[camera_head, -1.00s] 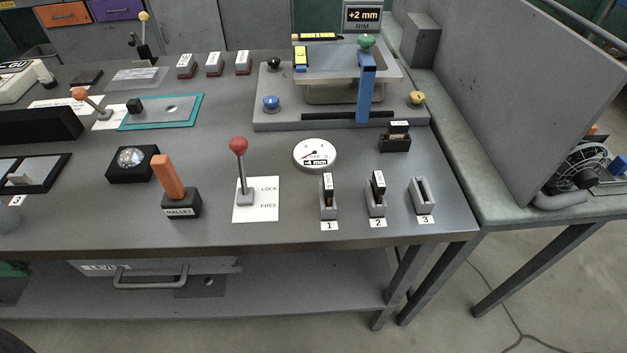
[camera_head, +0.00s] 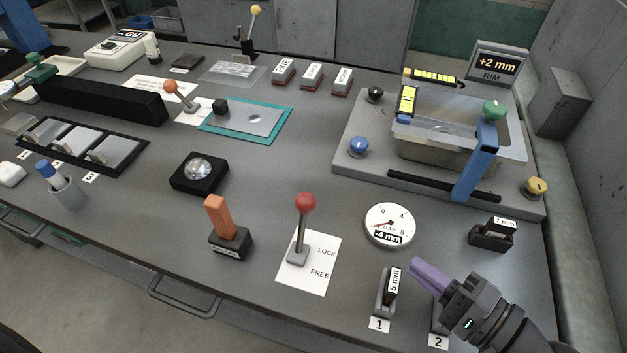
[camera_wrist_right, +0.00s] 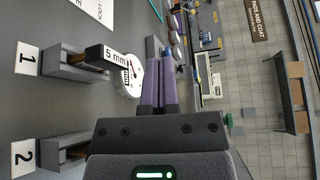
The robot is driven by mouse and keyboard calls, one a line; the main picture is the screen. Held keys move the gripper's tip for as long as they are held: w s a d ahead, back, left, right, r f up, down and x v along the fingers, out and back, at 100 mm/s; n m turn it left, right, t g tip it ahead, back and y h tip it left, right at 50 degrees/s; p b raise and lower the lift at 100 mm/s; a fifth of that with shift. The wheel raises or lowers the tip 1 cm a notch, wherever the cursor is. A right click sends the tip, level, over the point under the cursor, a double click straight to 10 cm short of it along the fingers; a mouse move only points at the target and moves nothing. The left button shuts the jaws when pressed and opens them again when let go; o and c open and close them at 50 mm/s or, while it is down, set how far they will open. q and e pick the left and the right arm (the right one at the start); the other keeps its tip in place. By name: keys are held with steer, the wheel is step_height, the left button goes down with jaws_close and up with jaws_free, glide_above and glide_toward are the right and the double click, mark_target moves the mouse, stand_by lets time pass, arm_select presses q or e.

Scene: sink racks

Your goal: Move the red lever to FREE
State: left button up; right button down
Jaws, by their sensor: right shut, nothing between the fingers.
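The red lever (camera_head: 305,203) has a red ball on a grey stem and stands near the front of the table, in the head view. Its grey base sits on a white card (camera_head: 321,267) printed LOCK above FREE. The stem is nearly upright, its ball toward the LOCK end. My left gripper is not in view.
Beside the right gripper stand the 5 mm block (camera_head: 393,284) in slot 1, the round gap dial (camera_head: 389,226) and a 7 mm block (camera_head: 494,231). Bare table lies between lever and dial.

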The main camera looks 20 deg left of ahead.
mark_target(314, 205)
steer(key=x, duration=0.4)
steer(key=shift+w+a+r+p, duration=0.1)
steer(key=shift+w+a+p, duration=0.05)
steer(key=shift+a+p, duration=0.2)
steer(key=b+x, duration=0.1)
steer(key=x, duration=1.2)
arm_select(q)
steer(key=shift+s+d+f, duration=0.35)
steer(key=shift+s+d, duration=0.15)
arm_select(e)
steer(key=shift+w+a, duration=0.1)
steer(key=shift+a, duration=0.35)
